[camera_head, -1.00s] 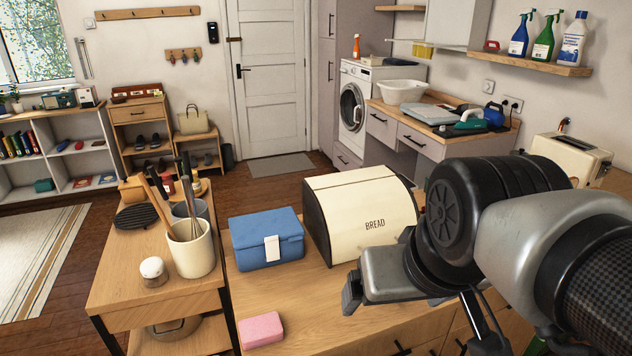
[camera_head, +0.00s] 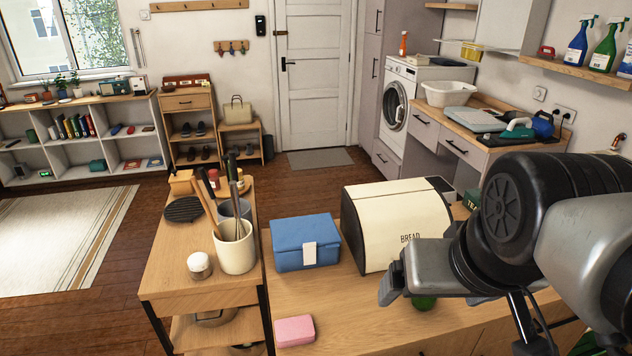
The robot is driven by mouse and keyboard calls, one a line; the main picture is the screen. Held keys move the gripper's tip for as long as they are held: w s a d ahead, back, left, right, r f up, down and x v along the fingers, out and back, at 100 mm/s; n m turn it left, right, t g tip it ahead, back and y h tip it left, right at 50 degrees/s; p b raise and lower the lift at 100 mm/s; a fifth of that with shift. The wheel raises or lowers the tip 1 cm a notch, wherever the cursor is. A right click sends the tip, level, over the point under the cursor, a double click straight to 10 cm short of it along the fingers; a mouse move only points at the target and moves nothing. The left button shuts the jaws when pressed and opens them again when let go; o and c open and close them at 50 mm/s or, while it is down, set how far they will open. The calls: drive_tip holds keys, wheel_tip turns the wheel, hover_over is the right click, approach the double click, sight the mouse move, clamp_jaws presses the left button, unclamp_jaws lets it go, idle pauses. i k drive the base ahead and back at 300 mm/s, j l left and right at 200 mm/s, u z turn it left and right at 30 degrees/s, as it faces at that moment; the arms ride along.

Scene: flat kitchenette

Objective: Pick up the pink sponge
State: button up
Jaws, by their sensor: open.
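The pink sponge (camera_head: 294,331) lies flat on the wooden counter (camera_head: 352,316), near its left front corner. It is in full view with nothing on it. My gripper (camera_head: 386,290) is to the right of the sponge and above the counter, in front of the bread box. It is open and apart from the sponge. Its far finger is mostly hidden by the gripper body.
A blue box (camera_head: 292,258) with a white tag stands behind the sponge. A cream bread box (camera_head: 395,222) stands right of it. On the left, a wooden cart (camera_head: 167,272) holds a utensil crock (camera_head: 236,252) and a shaker (camera_head: 200,266). The counter around the sponge is clear.

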sight(294, 330)
drive_tip(key=k+j+z, duration=0.1)
drive_tip(key=j, duration=0.15)
drive_tip(key=j+z, duration=0.1)
drive_tip(key=k+j+z, duration=0.15)
drive_tip(key=j, duration=0.4)
drive_tip(key=j+z, duration=0.2)
drive_tip(key=j, duration=0.35)
drive_tip(key=j+z, duration=0.15)
drive_tip(key=j, duration=0.3)
